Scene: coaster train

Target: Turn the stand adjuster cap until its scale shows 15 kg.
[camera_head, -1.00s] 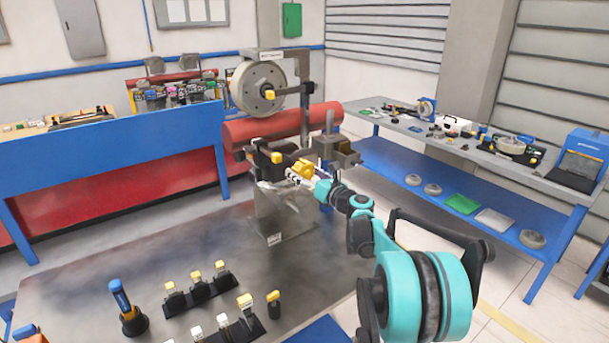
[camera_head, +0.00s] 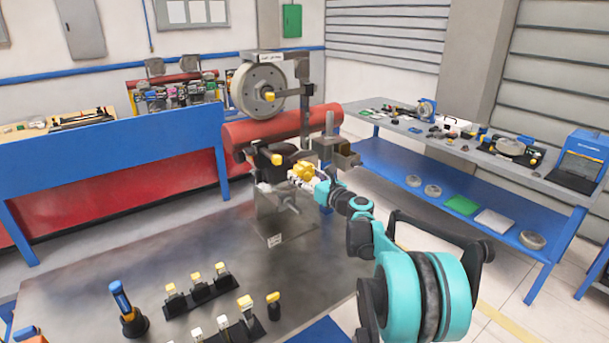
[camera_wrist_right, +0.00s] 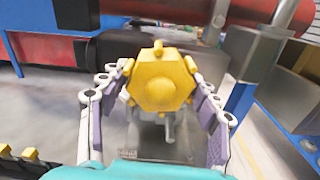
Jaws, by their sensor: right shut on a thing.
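The yellow hexagonal adjuster cap (camera_wrist_right: 160,82) fills the middle of the right wrist view, with a small round knob at its top. In the head view the cap (camera_head: 304,171) sits on the front of the test stand (camera_head: 268,215). My right gripper (camera_wrist_right: 160,88) is shut on the cap, with one finger on its left side and one on its right. In the head view the right gripper (camera_head: 306,180) comes in from the right. I cannot read any scale in these views. My left gripper is not in view.
A grey wheel (camera_head: 246,92) is mounted above the cap. Racks (camera_head: 205,290) of yellow-topped pieces and a blue-handled tool (camera_head: 122,305) stand at the table's front. The steel table (camera_head: 90,258) is clear on its left. A shelf bench (camera_head: 400,180) stands at the right.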

